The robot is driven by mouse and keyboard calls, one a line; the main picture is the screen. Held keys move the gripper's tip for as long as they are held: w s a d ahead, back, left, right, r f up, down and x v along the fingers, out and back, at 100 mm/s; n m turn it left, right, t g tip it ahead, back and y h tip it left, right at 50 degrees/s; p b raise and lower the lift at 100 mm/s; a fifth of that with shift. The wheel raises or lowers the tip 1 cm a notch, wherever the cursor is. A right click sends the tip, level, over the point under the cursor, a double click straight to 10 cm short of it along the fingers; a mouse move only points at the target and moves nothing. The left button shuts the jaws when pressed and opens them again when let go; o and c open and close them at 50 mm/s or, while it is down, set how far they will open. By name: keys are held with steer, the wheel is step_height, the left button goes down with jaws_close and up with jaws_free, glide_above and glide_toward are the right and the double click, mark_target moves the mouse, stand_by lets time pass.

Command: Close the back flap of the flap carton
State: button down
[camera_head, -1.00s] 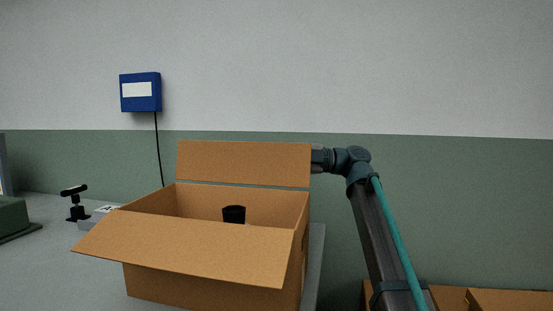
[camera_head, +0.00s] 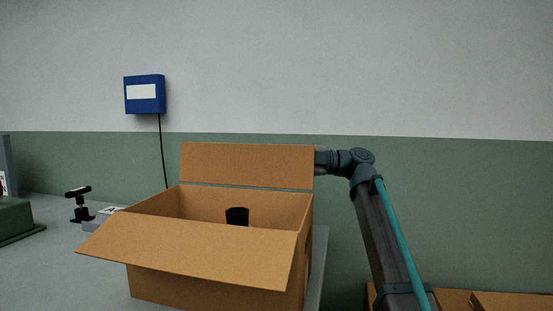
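The flap carton (camera_head: 215,288) stands open on the grey table. Its back flap (camera_head: 247,166) stands up nearly vertical at the far edge. Its front flap (camera_head: 190,248) is folded outward toward me and slopes down a little. A black cylindrical thing (camera_head: 237,216) shows inside the carton. My arm reaches up from the lower right, and its wrist end is at the right edge of the back flap. My gripper is hidden behind the back flap, so its fingers cannot be seen.
A small black stand device (camera_head: 80,204) and a light grey box (camera_head: 96,222) are at the back left. Other cardboard (camera_head: 512,302) lies low at the right. A blue wall box (camera_head: 145,94) hangs behind.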

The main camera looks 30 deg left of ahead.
steer(key=c, duration=1.5)
jaws_free()
steer(key=shift+s+d+r, duration=0.1)
steer(key=shift+s+r, duration=0.15)
steer(key=shift+s, duration=0.1)
steer(key=shift+o, duration=1.4)
steer(key=shift+s+r, duration=0.15)
steer(key=shift+s, duration=0.1)
steer(key=shift+o, duration=0.4)
steer(key=shift+w, duration=0.2)
steer(key=shift+w+d+f, duration=0.2)
steer(key=shift+w+d, duration=0.15)
steer(key=shift+w, duration=0.1)
steer(key=v, duration=1.1)
steer(key=shift+s, duration=0.1)
